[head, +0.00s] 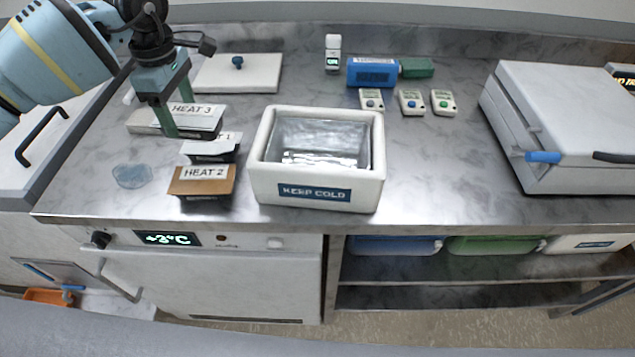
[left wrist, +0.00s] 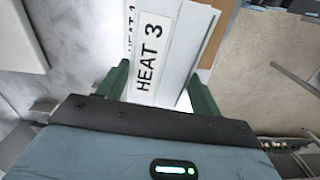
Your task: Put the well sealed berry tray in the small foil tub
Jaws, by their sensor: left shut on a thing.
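My left gripper (head: 178,118) is shut on the white box labelled HEAT 3 (head: 203,111), with one green finger on each side. The left wrist view also shows the HEAT 3 box (left wrist: 148,58) between the fingers. A white box labelled HEAT 1 (head: 222,147) and a brown-fronted box labelled HEAT 2 (head: 203,184) stand nearer the front edge. A white tub labelled KEEP COLD (head: 365,190) stands right of them, with a foil-like lining (head: 330,135). I cannot make out berries or tell how any tray is sealed. My right gripper is not in view.
A translucent bluish disc (head: 133,176) lies left of HEAT 2. A white slab with a blue knob (head: 255,75) lies behind. Blue (head: 372,72) and green (head: 417,67) boxes and several small button devices stand at the back. A large white appliance (head: 570,130) is at right. The counter right of the tub is clear.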

